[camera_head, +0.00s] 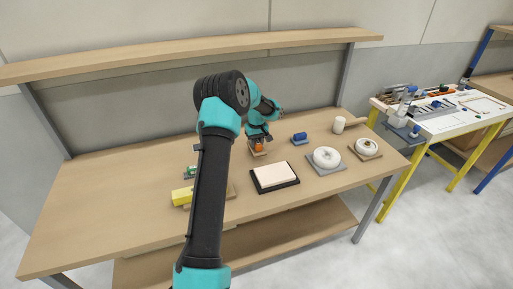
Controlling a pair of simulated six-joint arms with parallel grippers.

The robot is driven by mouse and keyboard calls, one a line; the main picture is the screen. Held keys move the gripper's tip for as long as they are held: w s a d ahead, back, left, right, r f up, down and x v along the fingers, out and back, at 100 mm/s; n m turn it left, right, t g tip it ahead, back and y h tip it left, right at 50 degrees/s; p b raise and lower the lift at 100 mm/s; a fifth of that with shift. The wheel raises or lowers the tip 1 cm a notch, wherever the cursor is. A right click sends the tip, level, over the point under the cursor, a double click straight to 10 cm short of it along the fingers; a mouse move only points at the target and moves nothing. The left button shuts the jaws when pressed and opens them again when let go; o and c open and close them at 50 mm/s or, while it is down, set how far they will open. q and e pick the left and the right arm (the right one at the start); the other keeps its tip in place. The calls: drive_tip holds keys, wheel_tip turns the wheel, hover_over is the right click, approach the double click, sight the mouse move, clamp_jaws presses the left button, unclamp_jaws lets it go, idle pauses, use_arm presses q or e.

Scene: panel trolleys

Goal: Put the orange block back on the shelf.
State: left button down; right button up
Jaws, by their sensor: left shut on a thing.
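The orange block (259,147) is small in the head view, near the middle of the wooden table. My left gripper (258,141) is shut on it from above. The block is just over a small tan pad, and I cannot tell whether it touches it. The gripper hides part of the block. A long wooden shelf (300,40) runs above the back of the table. A lower wooden shelf (300,222) lies under the table. My right gripper is not in view.
Near the gripper are a black-rimmed tray (275,187), a blue block (299,138), two white round things on pads (326,157) (367,146) and a yellow block (182,196). A white cylinder (339,124) stands behind. The table's left part (110,200) is clear.

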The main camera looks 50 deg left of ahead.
use_arm(q)
drive_tip(key=shift+w+a, duration=0.25)
drive_tip(key=shift+a, duration=0.05)
drive_tip(key=shift+f, duration=1.8)
drive_tip(key=shift+f, duration=0.15)
drive_tip(key=c, duration=0.8)
unclamp_jaws()
wheel_tip(320, 180, up, 12)
drive_tip(key=shift+r, duration=0.15)
